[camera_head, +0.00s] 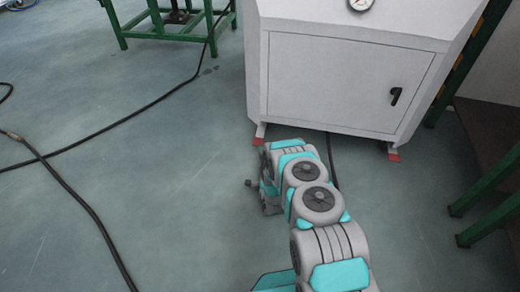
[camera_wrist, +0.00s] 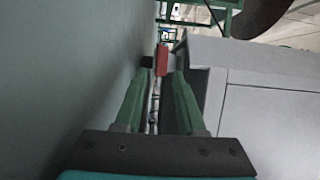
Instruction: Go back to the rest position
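My gripper shows in the wrist view (camera_wrist: 161,78), with its two green fingers apart and a gap between them. I see nothing held in the gap. In the head view my grey and teal arm reaches forward over the floor to the front of the white cabinet (camera_head: 345,80); the fingers cannot be made out there. In the wrist view the cabinet (camera_wrist: 270,120) is close on the right of the fingers, and a red foot (camera_wrist: 162,60) shows beyond the fingertips. I cannot tell whether the gripper touches anything.
The cabinet has a black door handle (camera_head: 396,96) and a gauge (camera_head: 361,4) on top. A green metal stand (camera_head: 170,35) is at the back left. Black cables (camera_head: 110,122) cross the floor at left. Green frame legs (camera_head: 485,185) stand at right. Much open floor is at left.

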